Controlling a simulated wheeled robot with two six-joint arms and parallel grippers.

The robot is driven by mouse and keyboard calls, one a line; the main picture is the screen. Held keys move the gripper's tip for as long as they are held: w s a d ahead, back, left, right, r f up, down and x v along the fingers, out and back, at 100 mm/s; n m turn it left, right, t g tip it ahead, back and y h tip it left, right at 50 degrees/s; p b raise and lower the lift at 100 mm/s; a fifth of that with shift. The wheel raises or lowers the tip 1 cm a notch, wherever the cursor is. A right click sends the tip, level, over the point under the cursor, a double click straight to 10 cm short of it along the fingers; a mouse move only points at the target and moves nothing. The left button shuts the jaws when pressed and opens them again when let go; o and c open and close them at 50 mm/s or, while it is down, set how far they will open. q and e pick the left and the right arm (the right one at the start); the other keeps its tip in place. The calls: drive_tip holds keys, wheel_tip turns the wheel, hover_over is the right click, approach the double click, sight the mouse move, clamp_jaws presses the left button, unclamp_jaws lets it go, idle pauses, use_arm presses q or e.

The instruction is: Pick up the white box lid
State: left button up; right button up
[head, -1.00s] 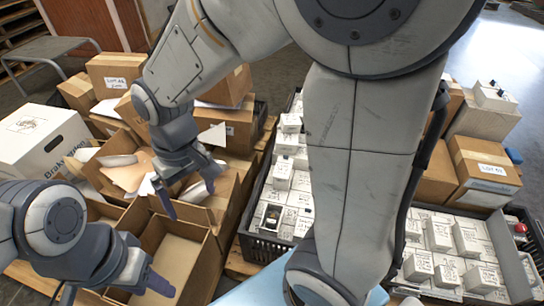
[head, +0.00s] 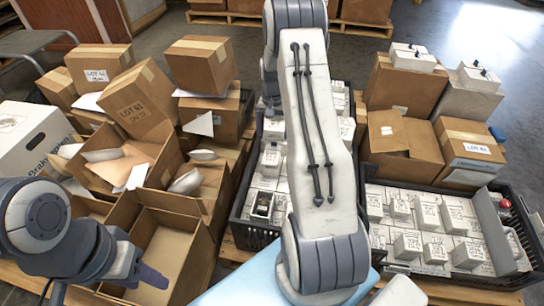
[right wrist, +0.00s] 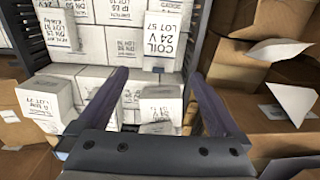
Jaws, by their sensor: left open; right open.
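A white carton with a hand hole and black print (head: 38,142) stands at the left edge of the head view, partly cut off. Its pale flat top, seemingly the white box lid (head: 14,118), bears a printed mark and sits on the carton. My left gripper (head: 140,278) is open and empty at the lower left, over the near brown bins and apart from the lid. My right gripper is hidden behind my arm in the head view. In the right wrist view, my right gripper (right wrist: 160,95) is open, with white coil boxes (right wrist: 160,105) beyond its fingers.
Open brown cartons (head: 165,250) with loose pieces lie between the white carton and a black crate (head: 250,232) of white boxes. Another black crate (head: 440,282) stands at right. Stacked brown boxes (head: 200,65) rise behind. Clear floor shows at the back right.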

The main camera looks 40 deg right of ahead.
sight(273, 151)
wheel_tip(273, 151, down, 3)
drive_tip(key=shift+r+b, duration=0.2)
drive_tip(key=shift+b, duration=0.1)
wheel_tip(273, 151, down, 5)
drive_tip(key=b, duration=0.3)
drive_tip(key=shift+s, duration=0.15)
drive_tip(key=shift+a, duration=0.1)
clamp_jaws()
drive_tip(key=shift+r, duration=0.15)
